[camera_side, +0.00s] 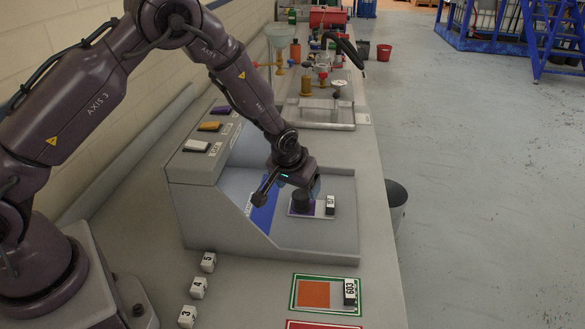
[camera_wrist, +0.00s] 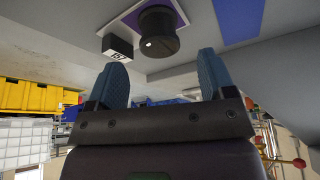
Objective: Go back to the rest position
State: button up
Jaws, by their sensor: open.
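My gripper (camera_side: 290,190) is over the grey machine (camera_side: 325,239) on the bench, with my arm reaching in from the left. In the wrist view my gripper (camera_wrist: 160,80) shows two blue-grey fingers set wide apart with nothing between them. A dark round knob (camera_side: 301,201) sits on a purple-edged plate in the machine's recess, close to the gripper. It also shows in the wrist view (camera_wrist: 158,32), beyond the fingertips and apart from them. A small black block with a white label (camera_side: 330,205) stands beside the knob.
White, orange and purple buttons (camera_side: 209,126) line the machine's raised panel. Numbered white cubes (camera_side: 198,288) and a green-framed card (camera_side: 314,294) with a block labelled 603 (camera_side: 349,292) lie in front. A sink (camera_side: 318,114) and bottles stand behind. Floor at right is mostly clear.

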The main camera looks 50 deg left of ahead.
jog(key=s+d+r+m+h, duration=0.1)
jog(key=s+r, duration=0.6)
jog(key=r, duration=0.4)
jog(key=s+d+r+m+h, duration=0.1)
jog(key=s+r, duration=0.6)
jog(key=r, duration=0.5)
jog(key=s+r+m, duration=0.1)
jog(key=s+r, duration=0.1)
jog(key=s, duration=0.5)
jog(key=s+r+m+t, duration=0.1)
jog(key=s+r, duration=0.2)
jog(key=s, duration=0.5)
jog(key=shift+d, duration=0.4)
